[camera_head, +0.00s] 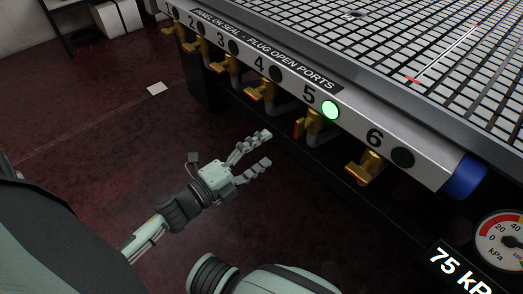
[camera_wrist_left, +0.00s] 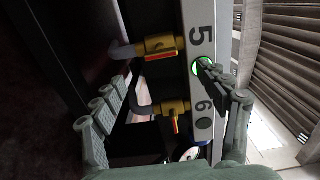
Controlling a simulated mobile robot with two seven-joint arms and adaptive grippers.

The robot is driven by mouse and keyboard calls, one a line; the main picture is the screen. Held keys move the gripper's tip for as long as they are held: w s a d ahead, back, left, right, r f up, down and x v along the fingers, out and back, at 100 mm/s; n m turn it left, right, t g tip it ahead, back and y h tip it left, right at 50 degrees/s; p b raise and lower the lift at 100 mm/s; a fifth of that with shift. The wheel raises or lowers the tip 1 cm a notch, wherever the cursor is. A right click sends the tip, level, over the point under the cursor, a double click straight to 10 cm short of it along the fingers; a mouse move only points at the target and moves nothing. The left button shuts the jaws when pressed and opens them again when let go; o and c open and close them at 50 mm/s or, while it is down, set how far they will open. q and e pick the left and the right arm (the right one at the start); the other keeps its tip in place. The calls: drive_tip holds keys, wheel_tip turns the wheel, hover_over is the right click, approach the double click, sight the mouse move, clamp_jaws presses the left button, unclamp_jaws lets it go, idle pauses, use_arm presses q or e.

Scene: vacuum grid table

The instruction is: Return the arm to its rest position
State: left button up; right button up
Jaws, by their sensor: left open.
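My left gripper (camera_head: 267,148) is open and empty, its two fingers spread, in the air in front of the table's front rail. It is apart from the brass valves in the head view. Its fingers also frame the wrist view (camera_wrist_left: 166,80). Valve 5 (camera_head: 318,122) is brass with a red handle, and the round lamp (camera_head: 330,110) beside its number glows green. Valve 5 also shows in the wrist view (camera_wrist_left: 158,46), its handle lying along the pipe. My right gripper is not in view.
Valve 6 (camera_head: 368,165) sits under a dark lamp (camera_head: 402,157). Valve 4 (camera_head: 262,90) and several more line the rail (camera_head: 290,87). A blue cap (camera_head: 464,178) and a pressure gauge (camera_head: 503,240) are at right. The dark red floor (camera_head: 110,150) at left is mostly clear.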

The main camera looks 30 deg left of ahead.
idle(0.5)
use_arm(q)
drive_tip(key=s+a+f+n+g+y, duration=0.1)
drive_tip(key=a+f+n+g+y, duration=0.25)
drive_tip(key=f+n, duration=0.35)
drive_tip(key=a+f+n+g+y, duration=0.2)
drive_tip(key=a+f+n+y, duration=0.3)
drive_tip(key=f, duration=0.4)
drive_tip(key=s+d+f+n+g+h, duration=0.1)
drive_tip(key=s+d+f+n+g, duration=0.2)
drive_tip(key=s+f+n+g, duration=0.5)
drive_tip(key=s+f, duration=0.5)
drive_tip(key=f, duration=0.1)
drive_tip(key=shift+s+d+f+g, duration=0.15)
drive_tip(key=shift+s+d+g, duration=0.05)
drive_tip(key=shift+s+g, duration=0.15)
